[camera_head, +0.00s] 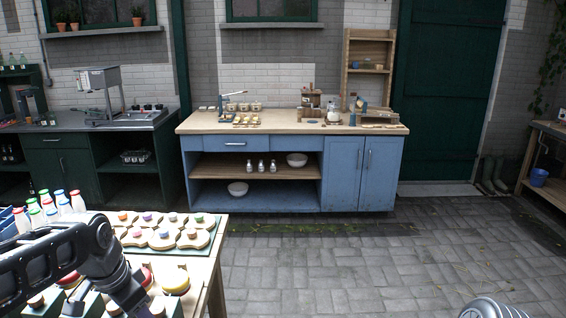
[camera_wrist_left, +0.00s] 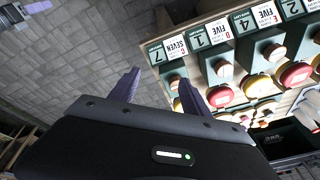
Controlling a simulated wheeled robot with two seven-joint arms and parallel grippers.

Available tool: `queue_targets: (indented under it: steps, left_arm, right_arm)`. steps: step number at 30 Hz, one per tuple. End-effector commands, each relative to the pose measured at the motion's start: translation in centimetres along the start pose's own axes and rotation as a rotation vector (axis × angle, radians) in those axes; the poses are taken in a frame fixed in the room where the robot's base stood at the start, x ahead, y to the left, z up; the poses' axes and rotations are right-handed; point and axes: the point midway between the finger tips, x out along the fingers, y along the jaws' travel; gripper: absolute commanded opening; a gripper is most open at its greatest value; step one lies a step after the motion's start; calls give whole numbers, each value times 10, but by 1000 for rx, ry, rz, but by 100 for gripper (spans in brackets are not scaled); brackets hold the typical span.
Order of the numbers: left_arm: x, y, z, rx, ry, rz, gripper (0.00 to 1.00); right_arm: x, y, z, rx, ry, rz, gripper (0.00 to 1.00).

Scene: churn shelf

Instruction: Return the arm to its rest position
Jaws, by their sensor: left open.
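My left arm (camera_head: 45,262) comes in from the left over the near table, its dark links bent down at the table's front part. My left gripper (camera_wrist_left: 158,92) shows its two purple-grey fingers spread apart in the left wrist view. Nothing is between them; paving lies behind the gap. The fingers are beside the row of green boxes with numbered cards (camera_wrist_left: 208,32), and the right finger overlaps the view of that row's end. In the head view the fingertips are hidden or too dark to make out. A grey and purple part shows at the wrist view's top left, possibly my right gripper.
The near table (camera_head: 214,262) holds round wooden pieces with coloured knobs (camera_head: 163,238), white bottles with coloured caps (camera_head: 62,200) and a yellow-topped item (camera_head: 176,281). A blue cabinet (camera_head: 345,172) stands at the back. The paved floor (camera_head: 330,270) between is clear.

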Motion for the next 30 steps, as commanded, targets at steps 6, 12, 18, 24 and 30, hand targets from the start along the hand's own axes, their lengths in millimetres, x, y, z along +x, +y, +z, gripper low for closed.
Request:
queue_targets:
  steps: [6,12,18,24,30]
  left_arm:
    - [49,12,-40,-142,149,-1,56]
    - [144,60,-65,-361,261,80,56]
    - [262,160,-28,-654,245,200,56]
    - [325,266,60,-793,71,278,56]
    - [339,329,120,-783,-99,343,56]
  right_arm:
    - [0,0,0,0,-1,0,36]
    - [0,0,0,0,-1,0,36]
    - [0,0,0,0,0,0,36]
    - [0,0,0,0,-1,0,36]
    - [0,0,0,0,0,0,36]
